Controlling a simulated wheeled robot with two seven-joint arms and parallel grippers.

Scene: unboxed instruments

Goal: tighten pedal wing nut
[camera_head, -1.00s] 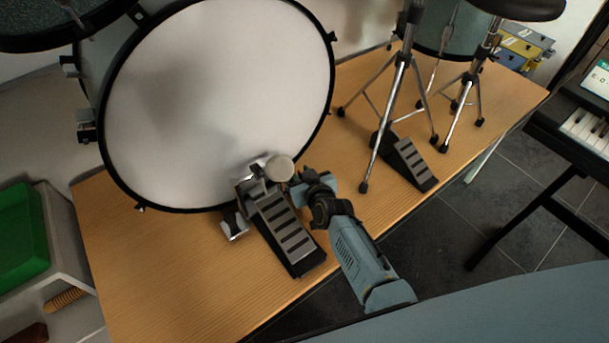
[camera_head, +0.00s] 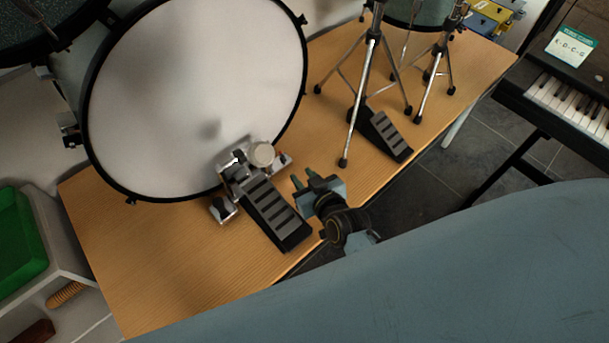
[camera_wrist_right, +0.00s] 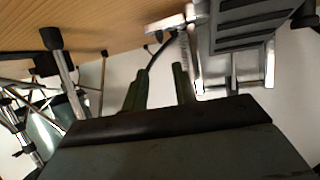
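The bass drum pedal stands at the drum's front edge, with a ribbed footboard (camera_head: 268,210) and a round pale beater (camera_head: 262,154). A small silver part with a red spot (camera_head: 282,158) sticks out on the right of the pedal frame; I cannot tell whether it is the wing nut. My right gripper (camera_head: 299,188) is to the right of the footboard, empty, its fingers apart. In the right wrist view, the gripper (camera_wrist_right: 160,82) shows two green fingers with a gap, below a silver pedal bar (camera_wrist_right: 170,22); the footboard (camera_wrist_right: 260,30) is at upper right. My left gripper is out of view.
The bass drum (camera_head: 200,95) stands behind the pedal on a wooden platform (camera_head: 165,265). A second pedal (camera_head: 385,135) and stand legs are to the right. A keyboard (camera_head: 565,105) stands at far right, a green bin (camera_head: 18,240) at left.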

